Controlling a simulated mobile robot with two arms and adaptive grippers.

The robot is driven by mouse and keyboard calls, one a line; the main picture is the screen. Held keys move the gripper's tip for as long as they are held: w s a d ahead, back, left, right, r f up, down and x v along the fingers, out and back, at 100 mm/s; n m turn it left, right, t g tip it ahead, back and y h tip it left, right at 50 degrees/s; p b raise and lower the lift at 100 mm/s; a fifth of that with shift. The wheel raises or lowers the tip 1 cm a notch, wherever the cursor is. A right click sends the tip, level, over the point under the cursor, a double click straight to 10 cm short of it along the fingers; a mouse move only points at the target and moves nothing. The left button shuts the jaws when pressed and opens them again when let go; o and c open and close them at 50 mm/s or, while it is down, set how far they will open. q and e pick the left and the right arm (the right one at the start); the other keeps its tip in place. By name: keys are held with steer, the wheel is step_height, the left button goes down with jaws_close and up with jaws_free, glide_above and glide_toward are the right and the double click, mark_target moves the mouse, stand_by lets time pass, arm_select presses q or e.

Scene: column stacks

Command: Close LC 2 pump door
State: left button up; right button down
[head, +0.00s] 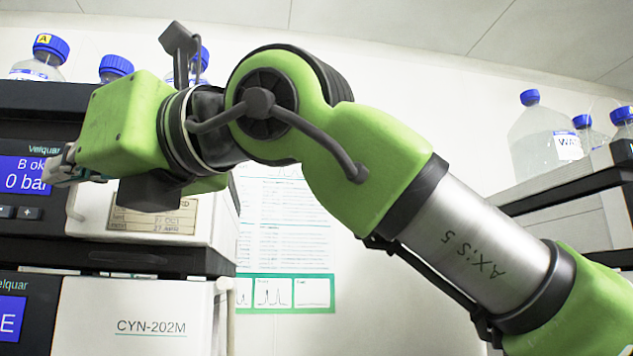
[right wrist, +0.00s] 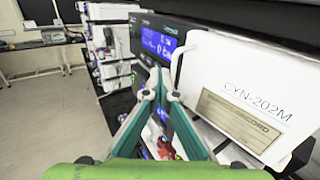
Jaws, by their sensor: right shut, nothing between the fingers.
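A white pump door (head: 88,215) with a brown label plate is on the upper module at the left of the head view, partly hidden by my right gripper and wrist. In the right wrist view a white door (right wrist: 215,75) marked CYN-202M, with a brown plate and a pale handle on its left edge, stands right of a blue display. I cannot tell how far it is open. My right gripper (head: 62,172) is shut and empty. Its fingertips (right wrist: 160,84) are close to the door's handle side; contact is unclear. My left gripper is not in view.
A lower white door (head: 150,300) marked CYN-202M sits below. Blue-capped bottles (head: 45,55) stand on top of the left stack, and more (head: 540,130) stand on the right stack. A chart sheet (head: 285,220) hangs on the wall between. Open floor (right wrist: 40,120) shows at left.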

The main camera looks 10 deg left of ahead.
steer(key=shift+w+a, duration=0.15)
steer(key=shift+w, duration=0.25)
steer(key=shift+s, duration=0.1)
